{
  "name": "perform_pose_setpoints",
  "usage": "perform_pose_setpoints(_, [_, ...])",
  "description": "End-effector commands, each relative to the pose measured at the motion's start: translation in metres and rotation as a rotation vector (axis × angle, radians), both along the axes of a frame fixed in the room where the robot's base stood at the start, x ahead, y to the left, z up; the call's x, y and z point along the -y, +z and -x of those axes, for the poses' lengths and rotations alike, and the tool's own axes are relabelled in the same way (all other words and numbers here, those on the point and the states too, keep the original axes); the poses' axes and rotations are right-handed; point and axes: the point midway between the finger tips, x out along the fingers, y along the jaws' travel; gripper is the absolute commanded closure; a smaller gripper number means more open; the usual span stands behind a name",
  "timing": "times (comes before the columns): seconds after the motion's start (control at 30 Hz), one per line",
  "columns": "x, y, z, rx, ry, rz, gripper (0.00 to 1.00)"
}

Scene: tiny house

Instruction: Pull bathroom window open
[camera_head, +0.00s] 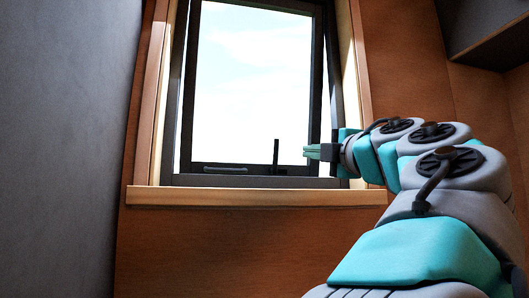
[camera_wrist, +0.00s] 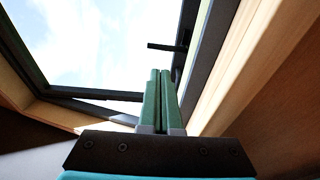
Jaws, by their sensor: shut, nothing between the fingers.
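The bathroom window (camera_head: 188,95) has a dark frame and bright glass. Its sash stands at a slight angle to the outer frame, with a narrow bright gap at the right side. A thin dark lever (camera_head: 276,152) stands upright at the bottom rail, right of centre. It also shows in the wrist view (camera_wrist: 165,47), beyond my fingertips. A flat dark bar (camera_head: 225,169) lies along the bottom rail, further left. My gripper (camera_head: 306,152) is shut and empty, to the right of the lever and apart from it. Its green fingers (camera_wrist: 160,72) lie together in the wrist view.
A wooden sill (camera_head: 250,196) runs under the window, and wooden trim (camera_head: 355,60) borders its right side. A grey wall (camera_head: 60,150) stands close on the left. A dark shelf or cabinet (camera_head: 490,40) is at the upper right. The space before the window's left half is clear.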

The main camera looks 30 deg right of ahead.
Motion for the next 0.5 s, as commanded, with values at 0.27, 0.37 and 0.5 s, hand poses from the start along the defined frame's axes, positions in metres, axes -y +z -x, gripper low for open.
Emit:
perform_pose_setpoints(0.27, [0.005,0.011,-0.049,-0.002,0.004,0.001,1.0])
perform_pose_setpoints(0.37, [0.004,0.015,-0.069,-0.003,0.006,0.004,1.0])
perform_pose_setpoints(0.5, [0.007,0.02,-0.092,-0.001,0.006,0.001,1.0])
